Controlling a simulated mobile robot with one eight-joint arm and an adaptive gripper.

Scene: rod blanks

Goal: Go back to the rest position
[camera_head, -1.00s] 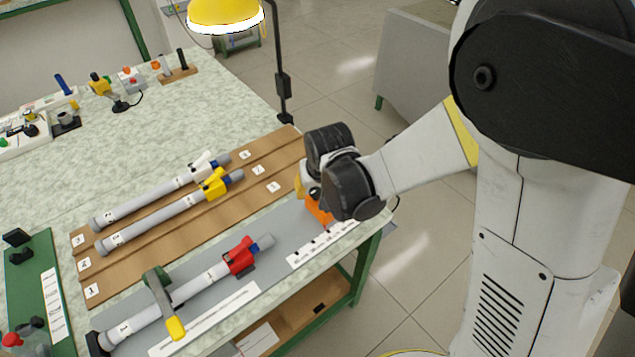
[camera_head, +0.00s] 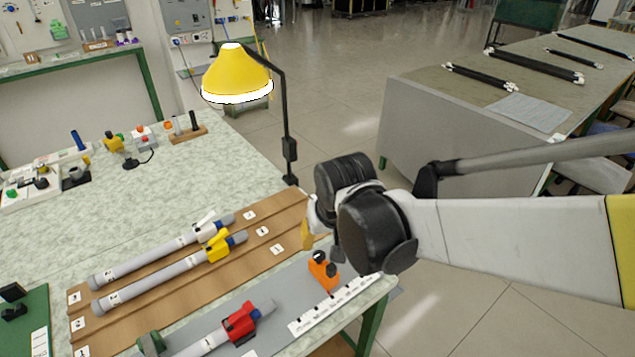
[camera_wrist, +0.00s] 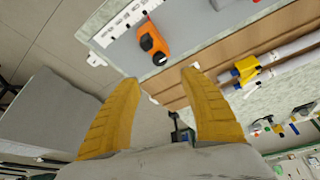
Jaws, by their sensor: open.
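My gripper shows in the wrist view (camera_wrist: 150,105) with its two yellow fingers wide apart and nothing between them. In the head view one yellow finger of my gripper (camera_head: 308,235) shows past the dark wrist joints, above the right end of the workbench (camera_head: 160,215). The other finger is hidden there. The gripper is raised over the orange block (camera_head: 322,270), apart from it. The orange block also shows in the wrist view (camera_wrist: 152,42).
Grey rods with a white clamp (camera_head: 205,228) and a yellow clamp (camera_head: 220,243) lie on a brown grooved board (camera_head: 262,250). A rod with a red clamp (camera_head: 240,322) lies in front. A yellow lamp (camera_head: 237,75) stands behind my gripper. A second table (camera_head: 430,130) is at the right.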

